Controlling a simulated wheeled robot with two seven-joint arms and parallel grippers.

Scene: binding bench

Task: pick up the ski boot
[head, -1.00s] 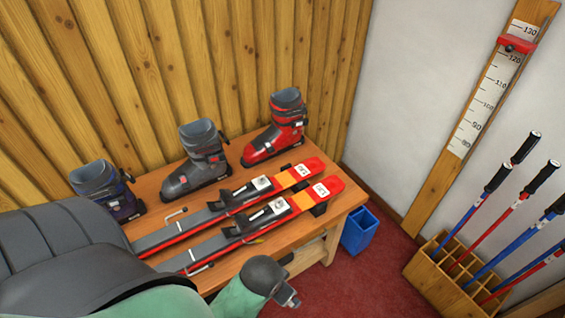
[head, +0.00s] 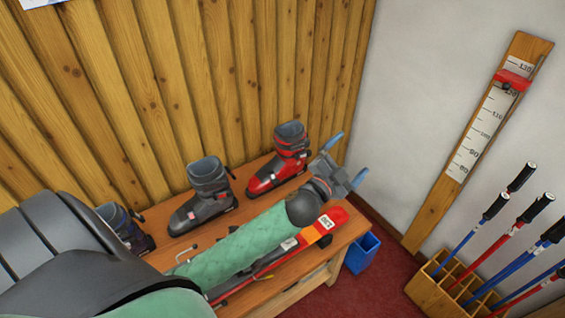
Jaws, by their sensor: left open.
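My left forearm crosses in front of the boots. My right gripper is out of view.
A red-tipped ski (head: 327,226) lies on the bench (head: 352,232), largely covered by my left arm. A blue bin (head: 362,252) stands at the bench's right end. A wooden rack (head: 428,290) with several poles stands at the right, below a wall measuring board (head: 432,213).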

